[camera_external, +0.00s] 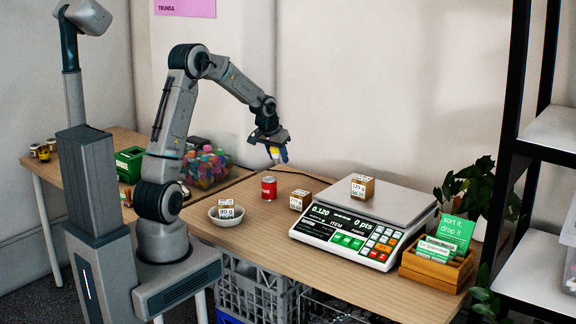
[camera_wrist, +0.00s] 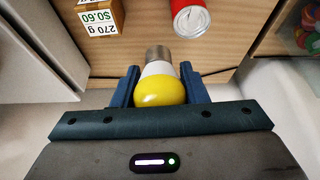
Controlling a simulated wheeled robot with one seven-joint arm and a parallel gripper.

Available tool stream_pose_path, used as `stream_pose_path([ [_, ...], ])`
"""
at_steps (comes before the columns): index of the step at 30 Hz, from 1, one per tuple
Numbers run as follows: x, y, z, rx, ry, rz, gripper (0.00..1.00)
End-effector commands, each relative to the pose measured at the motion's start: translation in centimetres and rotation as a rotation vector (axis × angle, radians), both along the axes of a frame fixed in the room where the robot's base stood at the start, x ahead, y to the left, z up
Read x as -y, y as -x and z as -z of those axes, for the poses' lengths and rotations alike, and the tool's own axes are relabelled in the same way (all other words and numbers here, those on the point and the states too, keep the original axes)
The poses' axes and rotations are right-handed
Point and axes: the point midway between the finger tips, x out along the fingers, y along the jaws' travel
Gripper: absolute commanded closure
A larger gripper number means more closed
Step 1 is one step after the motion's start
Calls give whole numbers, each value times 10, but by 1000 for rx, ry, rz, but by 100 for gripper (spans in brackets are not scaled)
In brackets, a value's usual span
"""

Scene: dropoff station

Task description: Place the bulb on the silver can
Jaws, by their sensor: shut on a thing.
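My gripper (camera_external: 280,156) is shut on a bulb and holds it above the table, up and slightly right of the can in the external view. The bulb (camera_wrist: 160,86) has a yellow dome, a white collar and a metal screw base; its dome faces the wrist camera. In the wrist view the blue fingers of my gripper (camera_wrist: 158,88) press on both sides of it. The silver can (camera_external: 269,188) stands upright on the wooden table, with a red side and a silver top. In the wrist view the can (camera_wrist: 190,18) lies beyond the bulb, apart from it.
A scale (camera_external: 352,228) with a cardboard box (camera_external: 361,187) on its plate stands right of the can. Another box (camera_external: 300,200) stands beside the can, and a white bowl (camera_external: 218,219) holding a box is at its left. A colourful bin (camera_external: 208,168) is behind.

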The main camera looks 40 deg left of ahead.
Motion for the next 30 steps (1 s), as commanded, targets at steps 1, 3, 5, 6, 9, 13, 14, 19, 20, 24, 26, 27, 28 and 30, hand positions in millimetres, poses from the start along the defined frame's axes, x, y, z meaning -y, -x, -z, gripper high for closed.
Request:
stream_pose_path([
  [1,-12,-4,7,-4,3,-6,75],
  [3,-25,-10,15,-3,2,-4,75],
  [5,-35,-14,22,-2,1,-3,75],
  [6,-40,-17,25,-2,0,-1,75],
  [9,-48,-21,31,0,0,0,75],
  [13,-50,-22,36,0,0,2,75],
  [14,-50,-22,39,-1,0,2,75],
  [19,-50,-21,64,-3,0,2,75],
  [20,-50,-21,68,-3,1,1,75],
  [24,-50,-22,73,1,-1,2,75],
  [26,-50,-22,73,1,-1,2,75],
  [27,-50,-22,73,1,-1,2,75],
  [28,-50,-22,73,1,-1,2,75],
  [30,-50,-22,75,1,-1,2,75],
])
